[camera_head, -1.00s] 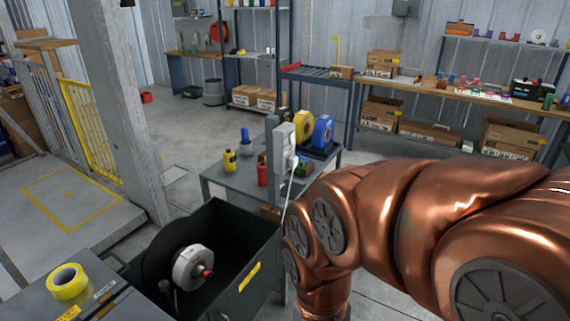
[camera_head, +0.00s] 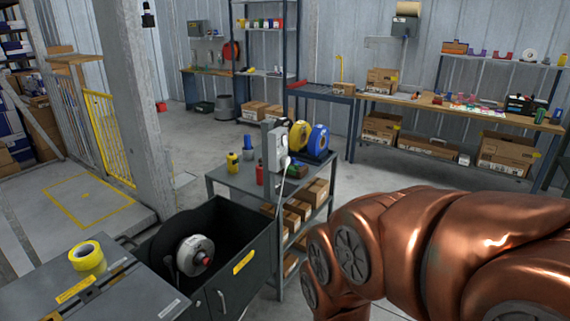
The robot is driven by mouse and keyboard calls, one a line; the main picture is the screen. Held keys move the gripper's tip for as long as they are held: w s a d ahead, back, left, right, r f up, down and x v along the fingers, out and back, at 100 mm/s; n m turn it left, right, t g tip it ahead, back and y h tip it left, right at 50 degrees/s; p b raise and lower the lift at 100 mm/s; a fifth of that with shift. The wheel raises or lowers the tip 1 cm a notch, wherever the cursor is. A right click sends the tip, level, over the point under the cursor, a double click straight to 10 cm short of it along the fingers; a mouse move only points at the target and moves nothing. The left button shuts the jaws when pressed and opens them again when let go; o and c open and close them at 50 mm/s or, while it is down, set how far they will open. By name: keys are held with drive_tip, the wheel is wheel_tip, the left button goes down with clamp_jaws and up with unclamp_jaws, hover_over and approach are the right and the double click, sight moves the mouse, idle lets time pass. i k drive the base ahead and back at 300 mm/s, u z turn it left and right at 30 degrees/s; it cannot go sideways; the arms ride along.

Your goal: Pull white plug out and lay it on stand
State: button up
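A white plug (camera_head: 285,163) with a white cord sits at a light grey socket box (camera_head: 277,147). The box is fixed upright to a post on a grey work table (camera_head: 231,179). The cord hangs down past the table's front edge. I cannot tell which thing the task calls the stand. My copper-coloured arm fills the lower right of the view. My gripper is outside the frame.
A dark open bin (camera_head: 235,230) with a reel is in front. Yellow tape (camera_head: 87,255) lies lower left. Floor behind the table is clear.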

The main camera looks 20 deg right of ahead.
sight(285, 159)
drive_tip(key=z, duration=0.25)
drive_tip(key=i, duration=1.1)
drive_tip(key=u, duration=0.4)
